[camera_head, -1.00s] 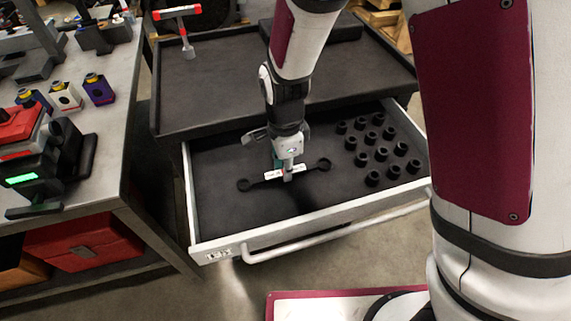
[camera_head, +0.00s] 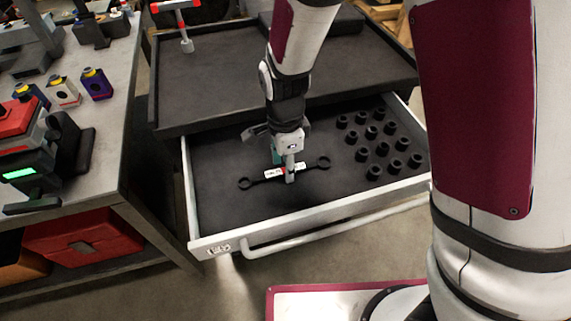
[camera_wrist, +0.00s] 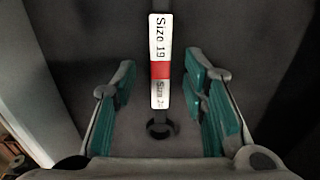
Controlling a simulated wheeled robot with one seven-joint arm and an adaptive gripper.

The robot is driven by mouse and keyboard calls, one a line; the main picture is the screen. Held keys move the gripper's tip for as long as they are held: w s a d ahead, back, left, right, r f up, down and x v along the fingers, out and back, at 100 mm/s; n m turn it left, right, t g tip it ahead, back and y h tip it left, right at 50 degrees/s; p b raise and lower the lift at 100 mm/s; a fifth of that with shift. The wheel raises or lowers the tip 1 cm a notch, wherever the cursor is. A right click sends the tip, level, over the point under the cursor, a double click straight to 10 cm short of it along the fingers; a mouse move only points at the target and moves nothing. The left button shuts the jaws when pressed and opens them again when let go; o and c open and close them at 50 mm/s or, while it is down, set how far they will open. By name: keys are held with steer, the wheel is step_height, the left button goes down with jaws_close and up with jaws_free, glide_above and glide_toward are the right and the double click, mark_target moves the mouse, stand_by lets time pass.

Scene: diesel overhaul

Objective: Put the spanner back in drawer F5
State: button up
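The spanner (camera_head: 262,180) is dark, with a ring at each end and a white-and-red label across its middle. It is inside the open drawer (camera_head: 330,213), left of the sockets, and appears to lie on the dark drawer floor. The drawer's front tag is too blurred to read. My gripper (camera_head: 285,173) points down over the middle of the spanner. In the wrist view, the green-padded fingers of my gripper (camera_wrist: 163,110) stand apart on either side of the spanner (camera_wrist: 161,62), with gaps to it. Its label reads "Size 19".
Several black sockets (camera_head: 382,149) stand in rows in the drawer's right part. The cabinet's top tray (camera_head: 215,95) is above and behind the drawer, with a red-and-white T-shaped tool (camera_head: 181,20) on it. A grey workbench (camera_head: 108,130) is at the left.

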step_height(320, 180, up, 11)
stand_by(0.4)
stand_by(0.7)
